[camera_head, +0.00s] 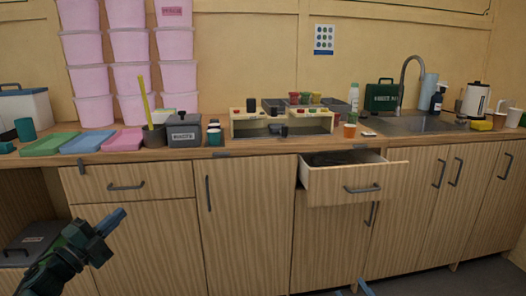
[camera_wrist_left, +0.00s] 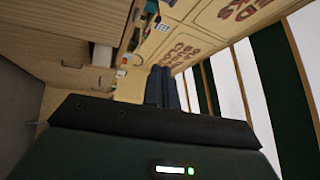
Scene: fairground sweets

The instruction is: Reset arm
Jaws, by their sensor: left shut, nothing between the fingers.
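My left gripper (camera_head: 112,220) is in front of the lower cabinets at the left of the head view. Its blue fingers are together, with nothing between them. In the left wrist view the closed fingers (camera_wrist_left: 162,88) point away from the camera and touch nothing. My right gripper does not show clearly in either view. A drawer (camera_head: 345,184) under the worktop stands pulled open, to the right of my left gripper and well apart from it.
The worktop (camera_head: 270,146) holds trays, a grey box (camera_head: 184,131), stacked pink tubs (camera_head: 131,78), small appliances and a sink (camera_head: 415,124). A dark lidded box (camera_head: 35,240) sits low at the left, near my left arm. Blue strips (camera_head: 366,288) show at the bottom edge.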

